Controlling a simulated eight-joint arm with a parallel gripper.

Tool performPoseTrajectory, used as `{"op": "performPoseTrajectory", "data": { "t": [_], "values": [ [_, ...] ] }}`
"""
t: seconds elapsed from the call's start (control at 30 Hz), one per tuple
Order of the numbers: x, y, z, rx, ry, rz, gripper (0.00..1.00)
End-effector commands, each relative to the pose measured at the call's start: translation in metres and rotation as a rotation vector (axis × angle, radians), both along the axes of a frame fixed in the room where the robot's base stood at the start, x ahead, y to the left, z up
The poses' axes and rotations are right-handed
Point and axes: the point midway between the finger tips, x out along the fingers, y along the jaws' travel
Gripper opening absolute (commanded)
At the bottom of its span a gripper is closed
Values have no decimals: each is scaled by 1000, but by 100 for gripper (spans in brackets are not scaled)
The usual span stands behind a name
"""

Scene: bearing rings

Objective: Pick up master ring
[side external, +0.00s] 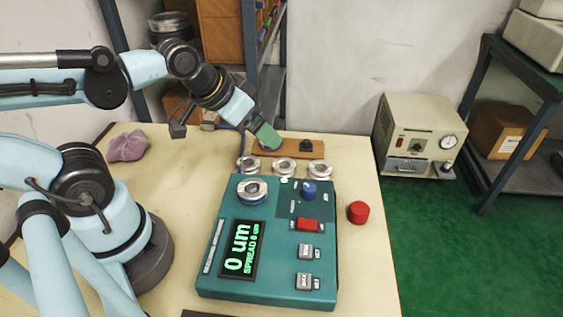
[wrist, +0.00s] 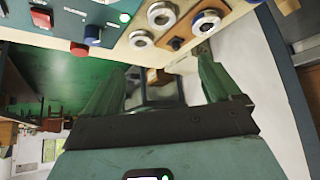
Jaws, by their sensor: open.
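In the wrist view, a thick metal ring (wrist: 206,22) that looks like the master ring lies on a narrow wooden board (wrist: 188,34) beside a dark knob (wrist: 175,43). In the side view the board (side external: 300,154) is behind the row of rings, and my gripper (side external: 264,136) is over its left part, largely hiding the ring there. In the wrist view my gripper (wrist: 160,66) is open, its two green fingers apart with nothing held. The ring is above the right finger in that picture, not between the fingers.
Three similar rings (side external: 284,165) stand in a row before the board. Another ring (side external: 252,189) sits on the teal gauge box (side external: 265,283), whose display reads 0 um. A red cylinder (side external: 358,212) is to its right, a purple cloth (side external: 128,146) at left.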

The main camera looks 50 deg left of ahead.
Motion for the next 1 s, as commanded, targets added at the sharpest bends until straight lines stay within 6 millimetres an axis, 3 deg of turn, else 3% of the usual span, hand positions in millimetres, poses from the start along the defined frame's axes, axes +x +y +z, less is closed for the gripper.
{"op": "performPoseTrajectory", "data": {
  "t": [0.17,0.5,0.67,1.0],
  "values": [
    [-1,-4,1,-9,38,0,91],
    [-31,-39,23,-36,495,40,91],
    [-40,-45,30,-23,609,63,91],
    [-42,-46,-6,-20,622,66,91]
  ]
}}
